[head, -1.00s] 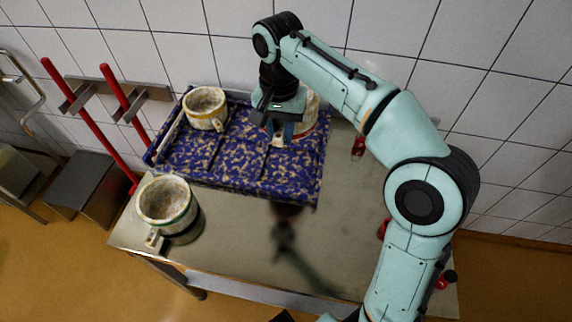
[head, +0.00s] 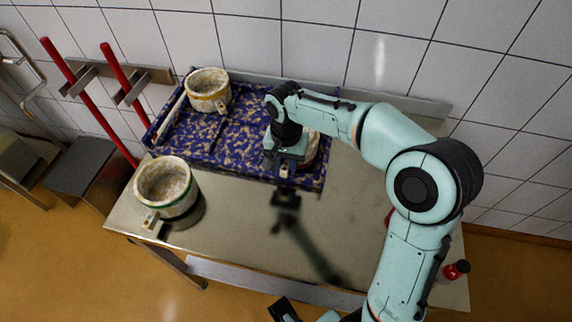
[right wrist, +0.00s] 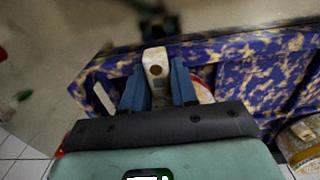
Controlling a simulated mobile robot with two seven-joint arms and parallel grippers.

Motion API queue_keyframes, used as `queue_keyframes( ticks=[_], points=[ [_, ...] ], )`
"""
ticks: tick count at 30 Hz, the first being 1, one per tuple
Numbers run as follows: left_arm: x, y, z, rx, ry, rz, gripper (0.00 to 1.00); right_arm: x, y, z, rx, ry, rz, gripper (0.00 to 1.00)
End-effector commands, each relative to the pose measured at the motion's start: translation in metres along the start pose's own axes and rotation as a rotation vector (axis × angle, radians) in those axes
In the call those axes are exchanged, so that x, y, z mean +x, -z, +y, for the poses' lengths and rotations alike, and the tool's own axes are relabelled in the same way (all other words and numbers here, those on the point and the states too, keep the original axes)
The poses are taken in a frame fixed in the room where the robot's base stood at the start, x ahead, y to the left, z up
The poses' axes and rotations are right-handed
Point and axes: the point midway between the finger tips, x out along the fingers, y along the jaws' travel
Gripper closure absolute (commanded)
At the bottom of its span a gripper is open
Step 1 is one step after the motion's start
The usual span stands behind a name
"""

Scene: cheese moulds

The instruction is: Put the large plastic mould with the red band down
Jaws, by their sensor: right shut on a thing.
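The large mould with the red band (head: 312,151) is mostly hidden behind my right gripper in the head view. It is over the right part of the blue and gold patterned tray (head: 240,150); I cannot tell whether it touches it. My right gripper (head: 285,171) points down and is shut on the mould's pale handle. In the right wrist view the handle (right wrist: 155,62) is between the two blue fingers, with a bit of red band (right wrist: 205,92) beside them. A dark piece at the bottom edge, probably my left gripper (head: 283,310), is cut off.
A mould with a green band (head: 166,184) stands on the steel table (head: 240,225) at the front left. A mould with a yellowish band (head: 208,90) stands at the tray's back left. A red-topped item (head: 457,269) is at the right. The table's front middle is clear.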

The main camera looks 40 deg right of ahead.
Motion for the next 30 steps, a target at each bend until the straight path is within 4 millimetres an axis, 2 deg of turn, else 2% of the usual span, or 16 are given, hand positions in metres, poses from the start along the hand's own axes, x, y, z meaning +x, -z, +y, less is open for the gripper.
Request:
queue_keyframes(
  ticks=[13,14,15,16,25,30],
  points=[
    [0.002,0.001,0.0,0.0,-0.001,0.003,0.57,0.009,0.0,0.0,0.001,0.002,0.002,1.0],
    [0.002,0.001,0.0,0.001,-0.001,0.003,0.57,0.009,0.0,0.0,0.001,0.001,0.001,0.66],
    [0.002,0.001,0.0,0.0,-0.001,0.003,0.57,0.008,0.0,0.0,0.001,0.001,0.001,0.53],
    [0.002,0.001,0.0,0.0,-0.001,0.003,0.57,0.008,0.0,0.0,0.001,0.001,0.001,0.47],
    [0.001,0.001,0.0,0.0,-0.001,0.003,0.57,0.007,0.0,0.0,0.001,0.001,0.001,0.47],
    [-0.003,0.0,0.001,0.0,0.0,0.0,0.57,-0.013,0.001,-0.001,0.001,0.004,0.003,0.47]
  ],
)
